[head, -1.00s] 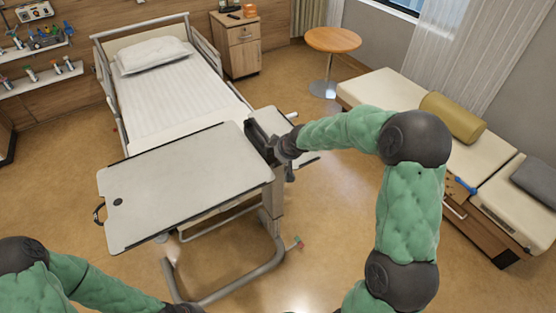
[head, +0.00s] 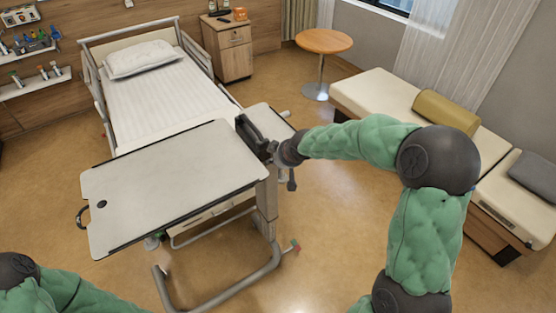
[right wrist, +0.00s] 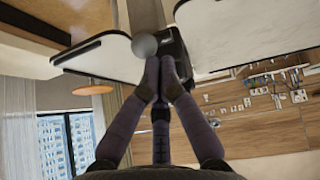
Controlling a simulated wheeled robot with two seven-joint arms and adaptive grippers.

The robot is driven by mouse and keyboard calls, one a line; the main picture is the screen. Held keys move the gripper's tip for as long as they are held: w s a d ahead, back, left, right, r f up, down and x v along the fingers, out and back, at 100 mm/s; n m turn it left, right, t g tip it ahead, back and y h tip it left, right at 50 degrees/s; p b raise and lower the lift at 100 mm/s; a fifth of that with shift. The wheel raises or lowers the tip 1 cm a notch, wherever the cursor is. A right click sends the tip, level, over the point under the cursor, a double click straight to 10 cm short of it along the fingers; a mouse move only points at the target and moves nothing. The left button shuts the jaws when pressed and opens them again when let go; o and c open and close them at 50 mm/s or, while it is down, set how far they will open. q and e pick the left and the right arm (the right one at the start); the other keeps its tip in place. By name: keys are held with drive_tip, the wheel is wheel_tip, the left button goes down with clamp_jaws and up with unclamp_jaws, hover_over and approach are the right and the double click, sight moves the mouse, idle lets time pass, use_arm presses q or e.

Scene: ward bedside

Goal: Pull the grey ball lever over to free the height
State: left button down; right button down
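The overbed table (head: 165,185) has a pale top and a grey column (head: 266,205). A dark bracket (head: 250,134) sits at its right edge. In the head view my right gripper (head: 270,150) is beside that bracket, and the lever is hidden or too small to make out. In the right wrist view the grey ball (right wrist: 144,46) shows just past the left side of my right gripper's fingertips (right wrist: 163,66). The fingers are drawn together, with the ball beside their tips; I cannot tell whether they touch it. My left gripper is below the head view.
The bed (head: 160,95) stands behind the table. A bedside cabinet (head: 231,50), a round table (head: 323,42) and a couch (head: 385,97) are farther back and right. The floor (head: 340,215) right of the table is clear.

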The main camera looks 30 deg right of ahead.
idle(0.5)
drive_tip(key=p+v, duration=0.4)
drive_tip(key=v, duration=0.7)
drive_tip(key=shift+s+a, duration=0.3)
drive_tip(key=shift+s, duration=0.1)
drive_tip(key=a+f+g+y+b, duration=0.1)
drive_tip(key=a+f, duration=0.3)
drive_tip(key=f, duration=0.3)
drive_tip(key=a+f+g+y, duration=0.1)
drive_tip(key=a+f, duration=0.2)
drive_tip(key=f, duration=0.3)
drive_tip(key=s+a+f+m+g+b, duration=0.1)
drive_tip(key=s+a+f, duration=0.4)
drive_tip(key=f, duration=0.4)
drive_tip(key=s+a+f+m+g+y+b, duration=0.1)
drive_tip(key=s+a+f+m+g, duration=0.1)
drive_tip(key=s+a+f, duration=0.3)
drive_tip(key=s+a+f+m+g+y+b, duration=0.1)
drive_tip(key=s+a+f+m, duration=0.1)
drive_tip(key=s+a+f, duration=0.3)
drive_tip(key=s+f, duration=0.4)
drive_tip(key=f, duration=0.4)
drive_tip(key=shift+s+f+g, duration=0.25)
drive_tip(key=shift+s+g, duration=0.05)
drive_tip(key=shift+g, duration=0.1)
